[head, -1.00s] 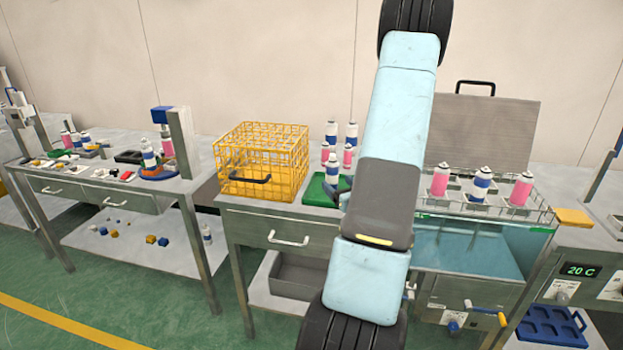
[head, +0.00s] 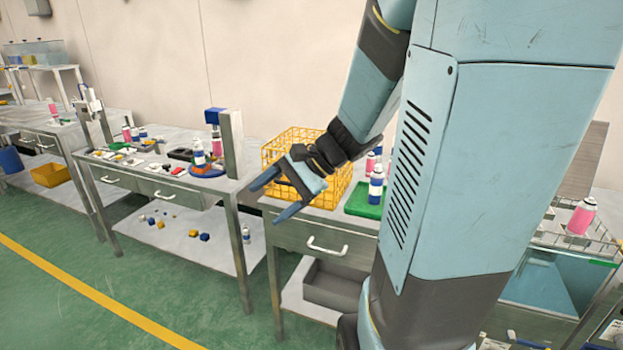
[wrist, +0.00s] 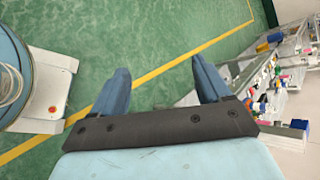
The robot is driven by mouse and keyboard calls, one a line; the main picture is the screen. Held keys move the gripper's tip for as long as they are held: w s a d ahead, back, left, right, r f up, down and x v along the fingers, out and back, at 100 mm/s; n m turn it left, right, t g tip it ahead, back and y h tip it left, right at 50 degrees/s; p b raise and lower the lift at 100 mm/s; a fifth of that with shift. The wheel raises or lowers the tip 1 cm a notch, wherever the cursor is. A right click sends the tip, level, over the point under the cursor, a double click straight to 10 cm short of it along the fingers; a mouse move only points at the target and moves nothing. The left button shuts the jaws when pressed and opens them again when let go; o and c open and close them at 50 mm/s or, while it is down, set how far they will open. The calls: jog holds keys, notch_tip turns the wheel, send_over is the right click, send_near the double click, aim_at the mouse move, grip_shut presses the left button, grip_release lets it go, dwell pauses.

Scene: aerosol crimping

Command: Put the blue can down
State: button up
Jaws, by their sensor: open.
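My gripper (head: 275,197) is open, with nothing between its fingers. It is in the air in front of the yellow wire crate and left of the green tray. In the wrist view its two fingers (wrist: 160,92) are spread over green floor. A can with a blue band (head: 376,186) stands upright on the green tray (head: 358,203), apart from the gripper. Other blue-banded cans show on the left bench (head: 199,156) and on its lower shelf (head: 246,234). I cannot tell which one the task means. My arm hides part of the tray's surroundings.
The yellow wire crate (head: 283,148) stands behind my gripper on the middle bench. A pink can (head: 581,217) sits in the wire rack at right. The left bench (head: 150,172) carries small parts and a post. The green floor (head: 120,300) in front is clear.

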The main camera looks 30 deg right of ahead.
jog(key=s+d+r+n+t+h, duration=0.2)
jog(key=s+d+r+n+h, duration=0.1)
jog(key=s+r+n+h, duration=0.5)
jog(key=shift+s+d+n+h, duration=0.3)
jog(key=shift+s+n+h, duration=0.55)
jog(key=shift+n, duration=0.85)
